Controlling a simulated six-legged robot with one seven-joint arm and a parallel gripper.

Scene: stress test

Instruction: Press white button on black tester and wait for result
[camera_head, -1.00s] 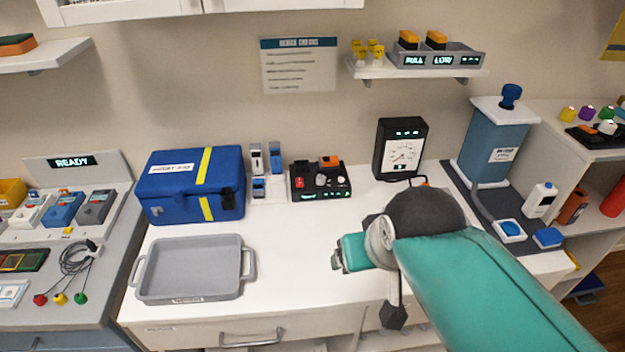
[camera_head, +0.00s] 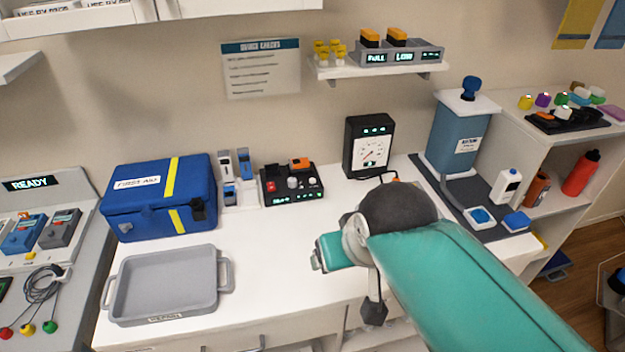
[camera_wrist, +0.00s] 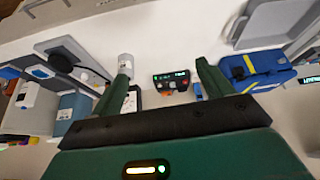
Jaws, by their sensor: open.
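A low black box (camera_head: 291,183) with a red switch, pale knobs, an orange block on top and a green display stands at the back of the white counter. In the wrist view my gripper (camera_wrist: 163,66) is open and empty, with the low black box (camera_wrist: 171,82) seen beyond the fingers.
A blue first aid case (camera_head: 160,200) and a grey tray (camera_head: 222,290) are on the left. A blue-grey dispenser (camera_head: 458,140) stands on a dark mat at the right, near a white bottle (camera_head: 507,187). The counter between tray and gripper is clear.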

